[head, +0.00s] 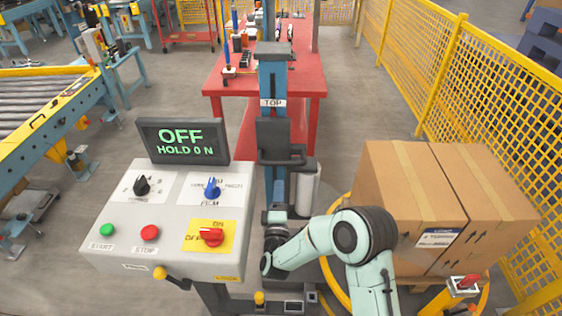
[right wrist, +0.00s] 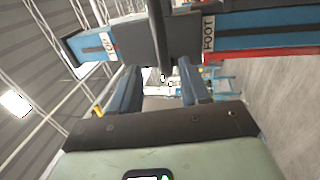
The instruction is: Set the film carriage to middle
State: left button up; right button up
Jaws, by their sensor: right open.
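The film carriage (head: 280,140) is a dark block with a bar handle on a blue upright mast (head: 272,82), just below the TOP label in the head view. In the right wrist view the carriage (right wrist: 182,40) shows between the TOP and FOOT labels; no middle label shows. Its dark handle (right wrist: 157,30) rises between the finger lines. My right gripper (head: 277,213) is below the carriage in the head view. In the right wrist view its fingers (right wrist: 160,80) are apart with nothing held; contact with the handle cannot be told. My left gripper is not in view.
A control box (head: 165,255) with knobs and buttons stands left of the mast; its display (head: 182,141) reads OFF, HOLD 0 N. A white film roll (head: 307,190) hangs beside the mast. Cardboard boxes (head: 400,190) stand right. A red table (head: 222,85) is behind.

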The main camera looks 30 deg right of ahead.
aim_at(281, 163)
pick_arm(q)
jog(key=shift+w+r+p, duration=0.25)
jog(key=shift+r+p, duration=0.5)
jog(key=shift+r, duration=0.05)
pick_arm(e)
jog(key=x, duration=1.1)
jog(key=shift+w+d+f, duration=0.1)
jog(key=shift+w, duration=0.15)
jog(key=shift+c, duration=0.3)
